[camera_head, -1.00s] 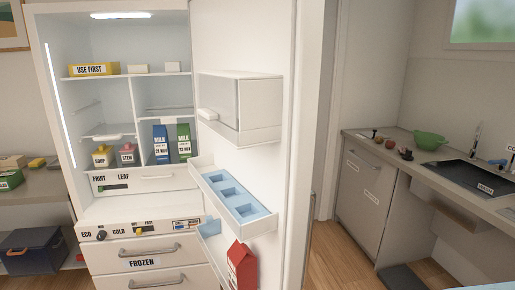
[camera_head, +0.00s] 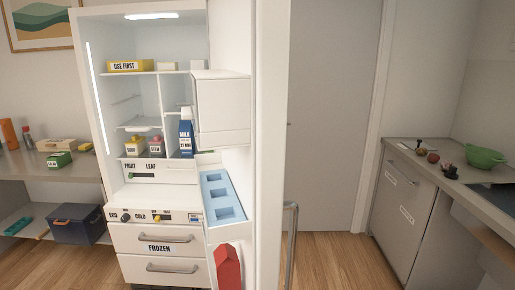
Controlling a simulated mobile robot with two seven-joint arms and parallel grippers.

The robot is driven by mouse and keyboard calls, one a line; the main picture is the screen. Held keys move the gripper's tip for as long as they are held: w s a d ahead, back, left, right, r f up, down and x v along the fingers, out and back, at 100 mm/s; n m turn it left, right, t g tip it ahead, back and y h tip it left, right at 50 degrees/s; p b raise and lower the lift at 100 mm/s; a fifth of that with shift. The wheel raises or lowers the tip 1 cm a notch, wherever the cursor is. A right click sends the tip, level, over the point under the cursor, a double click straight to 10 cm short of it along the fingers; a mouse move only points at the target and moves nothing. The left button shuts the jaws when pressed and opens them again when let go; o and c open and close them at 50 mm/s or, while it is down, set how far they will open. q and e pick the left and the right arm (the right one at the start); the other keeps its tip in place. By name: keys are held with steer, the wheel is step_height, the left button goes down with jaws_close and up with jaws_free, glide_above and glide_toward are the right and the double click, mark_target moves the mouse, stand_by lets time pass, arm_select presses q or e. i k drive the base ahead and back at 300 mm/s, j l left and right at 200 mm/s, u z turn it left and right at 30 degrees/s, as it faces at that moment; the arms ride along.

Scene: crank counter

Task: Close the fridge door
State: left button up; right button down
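The fridge (camera_head: 137,95) stands at the centre left with its inside lit and in plain view. Its door (camera_head: 268,120) is open and stands toward me, seen nearly edge-on. A grey vertical handle (camera_head: 290,245) shows on the door's outer side at the lower right. The door's inner side carries a covered bin (camera_head: 222,105), a rack with a blue tray (camera_head: 221,195) and a red carton (camera_head: 228,267). A blue milk carton (camera_head: 186,135) stands inside, partly behind the door bin. Neither of my grippers is in view.
A shelf unit (camera_head: 40,178) with boxes and a dark blue bin (camera_head: 78,223) stands left of the fridge. A counter (camera_head: 450,190) with a green bowl (camera_head: 485,156) is at the right. Wooden floor (camera_head: 335,260) is clear between the door and the counter.

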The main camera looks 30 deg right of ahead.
mark_target(242, 98)
steer(key=l+u, duration=0.1)
steer(key=l, duration=1.75)
